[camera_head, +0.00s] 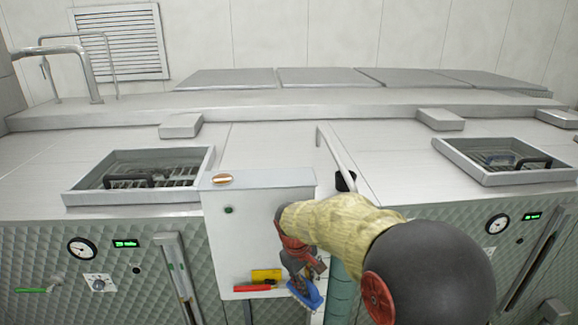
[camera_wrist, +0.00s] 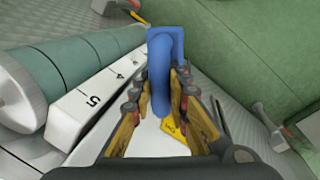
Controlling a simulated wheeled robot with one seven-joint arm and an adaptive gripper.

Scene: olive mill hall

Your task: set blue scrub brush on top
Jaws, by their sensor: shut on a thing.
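The blue scrub brush (camera_head: 305,295) is at the lower middle of the head view, at the right end of a low ledge on a white cabinet. In the wrist view the blue brush (camera_wrist: 164,85) stands between the two fingers, its loop-like handle along the jaws. My gripper (camera_head: 302,279) is shut on it; the fingers (camera_wrist: 160,82) press in from both sides. The cabinet's flat top (camera_head: 270,179) is above and behind my gripper. A small brown-and-white oval item (camera_head: 222,179) lies at its left end. My gripper partly hides the brush in the head view.
A yellow item (camera_head: 266,276) and a red-handled tool (camera_head: 255,288) are left of the brush. Metal basins (camera_head: 140,195) and (camera_head: 505,177) flank the cabinet. A bent pipe (camera_head: 335,150) rises behind it. The cabinet top is mostly bare right of the oval item.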

